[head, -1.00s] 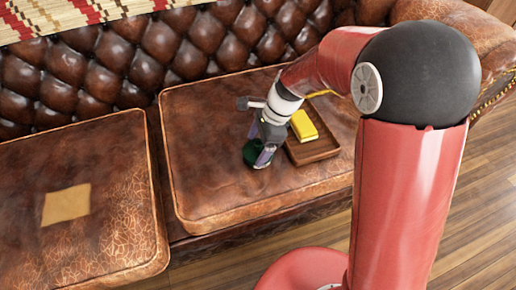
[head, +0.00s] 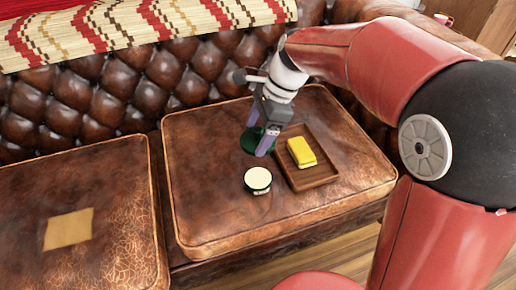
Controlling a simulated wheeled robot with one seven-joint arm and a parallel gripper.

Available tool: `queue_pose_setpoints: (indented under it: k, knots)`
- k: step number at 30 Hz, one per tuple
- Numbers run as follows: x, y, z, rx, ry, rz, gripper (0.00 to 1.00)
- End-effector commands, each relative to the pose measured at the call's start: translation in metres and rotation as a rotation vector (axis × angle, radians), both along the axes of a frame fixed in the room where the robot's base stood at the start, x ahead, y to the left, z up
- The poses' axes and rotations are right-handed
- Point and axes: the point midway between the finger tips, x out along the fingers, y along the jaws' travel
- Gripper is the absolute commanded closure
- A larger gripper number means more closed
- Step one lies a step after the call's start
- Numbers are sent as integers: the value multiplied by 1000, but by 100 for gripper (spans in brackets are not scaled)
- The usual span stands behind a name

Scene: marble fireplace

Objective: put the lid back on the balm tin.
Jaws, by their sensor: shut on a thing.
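The balm tin (head: 258,180) stands upright on the right-hand seat cushion of a brown leather sofa. It is small and round, with a pale cream top showing and a dark side. My gripper (head: 262,148) is shut on the dark green round lid (head: 249,144), its fingers at the lid's right side. The lid appears behind the tin in the picture, apart from it. I cannot tell how high the lid is above the cushion. The fingers hide part of the lid.
A brown wooden tray (head: 315,183) holding a yellow block (head: 301,152) lies right of the tin. The tufted backrest (head: 160,75) rises behind. The cushion left of the tin is clear. A tan square (head: 69,229) lies on the left-hand cushion.

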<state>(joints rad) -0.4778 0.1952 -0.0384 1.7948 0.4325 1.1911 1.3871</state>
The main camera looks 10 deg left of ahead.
Motion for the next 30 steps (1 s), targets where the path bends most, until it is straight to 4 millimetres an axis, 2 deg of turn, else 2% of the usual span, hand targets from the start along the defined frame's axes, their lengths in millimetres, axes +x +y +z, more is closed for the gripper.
queue_pose_setpoints:
  k: [1, 3, 6, 8, 11, 15, 19, 22, 30]
  knots:
    - [1, 0, 13, 1, -3, 0, 47]
    - [0, 0, 25, 1, -2, 0, 47]
    - [1, 0, 37, 1, -2, -1, 47]
    - [1, 0, 36, 0, 0, 1, 47]
    - [1, 0, 17, -3, 4, 15, 47]
    - [1, 0, -29, -5, 5, 50, 47]
    - [1, 0, -62, -3, 4, 78, 47]
    - [0, 0, -74, -1, 2, 92, 47]
    - [0, 0, -86, 0, 1, 98, 47]
